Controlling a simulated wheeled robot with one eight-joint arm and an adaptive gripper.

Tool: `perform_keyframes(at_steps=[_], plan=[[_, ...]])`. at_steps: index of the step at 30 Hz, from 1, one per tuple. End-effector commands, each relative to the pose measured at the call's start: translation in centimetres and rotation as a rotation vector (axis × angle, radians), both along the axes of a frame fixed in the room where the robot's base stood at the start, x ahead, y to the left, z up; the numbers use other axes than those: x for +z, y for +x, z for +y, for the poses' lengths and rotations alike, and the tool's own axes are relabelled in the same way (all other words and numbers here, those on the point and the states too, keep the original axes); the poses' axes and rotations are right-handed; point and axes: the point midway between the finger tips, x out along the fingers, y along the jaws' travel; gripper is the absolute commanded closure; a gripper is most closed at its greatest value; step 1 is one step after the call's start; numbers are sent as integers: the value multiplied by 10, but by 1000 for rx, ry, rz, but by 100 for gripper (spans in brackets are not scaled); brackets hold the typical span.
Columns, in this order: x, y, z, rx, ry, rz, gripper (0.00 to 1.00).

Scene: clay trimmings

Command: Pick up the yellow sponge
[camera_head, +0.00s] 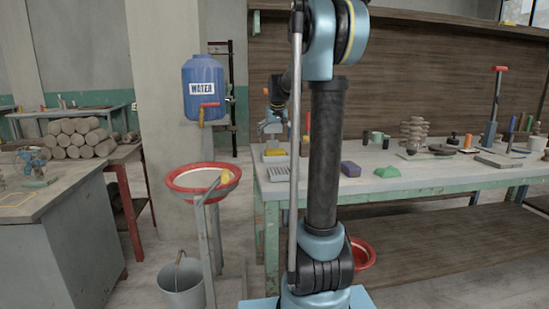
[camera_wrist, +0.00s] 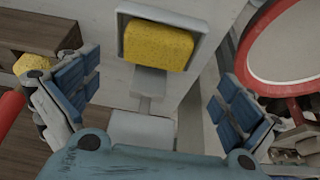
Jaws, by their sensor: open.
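A yellow sponge (camera_wrist: 158,45) sits in a shallow grey tray (camera_wrist: 195,20) at the top middle of the wrist view. In the head view a small yellow block (camera_head: 275,152), which looks like the same sponge, is at the left end of the worktable (camera_head: 430,181). My gripper (camera_wrist: 155,95) is open and empty, its two blue-padded fingers spread left and right below the sponge in the picture. In the head view my gripper (camera_head: 271,125) hangs above the table's left end, apart from the yellow block. My arm partly hides this area.
A red-rimmed basin (camera_head: 176,189) stands left of the table, with a yellow piece (camera_head: 227,176) at its rim. It shows at the right of the wrist view (camera_wrist: 252,75). Another yellow lump (camera_wrist: 30,63) is at left there. A purple block (camera_head: 350,169) and green lump (camera_head: 387,172) lie farther right.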

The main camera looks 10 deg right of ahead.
Motion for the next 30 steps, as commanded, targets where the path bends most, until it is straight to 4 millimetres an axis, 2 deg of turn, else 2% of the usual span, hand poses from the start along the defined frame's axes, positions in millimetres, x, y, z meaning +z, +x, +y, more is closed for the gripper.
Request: perform_keyframes(at_steps=[8,18,27,28,30], plan=[[-17,7,-1,0,0,0,0],[-54,24,-5,0,0,0,0],[-59,25,-5,0,0,0,0],[-59,25,-5,0,0,0,2],[-59,25,-5,0,0,0,18]])
